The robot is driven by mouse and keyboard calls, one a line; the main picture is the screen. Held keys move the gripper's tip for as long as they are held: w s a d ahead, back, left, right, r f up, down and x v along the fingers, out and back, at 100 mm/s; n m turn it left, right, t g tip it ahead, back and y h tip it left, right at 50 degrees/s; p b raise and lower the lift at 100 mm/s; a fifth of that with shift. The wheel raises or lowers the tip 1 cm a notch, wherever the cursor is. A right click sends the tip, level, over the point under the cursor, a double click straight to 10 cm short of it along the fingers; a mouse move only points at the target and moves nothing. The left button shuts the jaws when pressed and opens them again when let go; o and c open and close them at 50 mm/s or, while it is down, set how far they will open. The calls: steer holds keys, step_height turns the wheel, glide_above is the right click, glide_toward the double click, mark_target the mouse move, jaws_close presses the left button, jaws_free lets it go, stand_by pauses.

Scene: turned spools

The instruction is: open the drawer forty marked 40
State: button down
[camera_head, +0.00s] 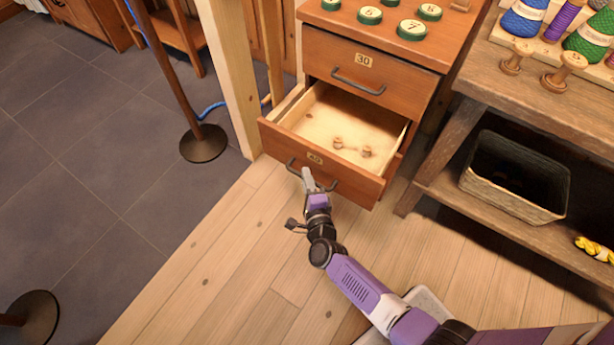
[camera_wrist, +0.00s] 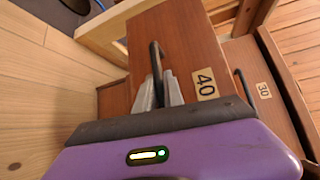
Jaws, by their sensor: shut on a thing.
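The drawer marked 40 (camera_head: 272,137) is the lower drawer of a reddish-brown cabinet. It stands pulled out, and its pale inside shows with small wooden spools (camera_head: 352,147) lying in it. Its label and front also show in the wrist view (camera_wrist: 207,85). My gripper (camera_head: 307,175) is at the left part of the drawer's dark bar handle (camera_head: 331,187). In the wrist view, the grey fingers (camera_wrist: 158,92) are closed around the handle (camera_wrist: 155,60).
The drawer marked 30 (camera_head: 345,72) above is shut. Green numbered discs (camera_head: 412,29) sit on the cabinet top. A workbench (camera_head: 545,95) with a dark basket (camera_head: 515,178) on its lower shelf stands right. A post base (camera_head: 203,143) stands left. Wooden floor in front is clear around my arm.

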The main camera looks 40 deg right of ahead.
steer(key=c, duration=1.5)
jaws_free()
steer(key=shift+o, duration=0.2)
steer(key=p+v, duration=0.1)
steer(key=v, duration=0.7)
steer(key=shift+p, duration=0.3)
steer(key=shift+w, duration=0.1)
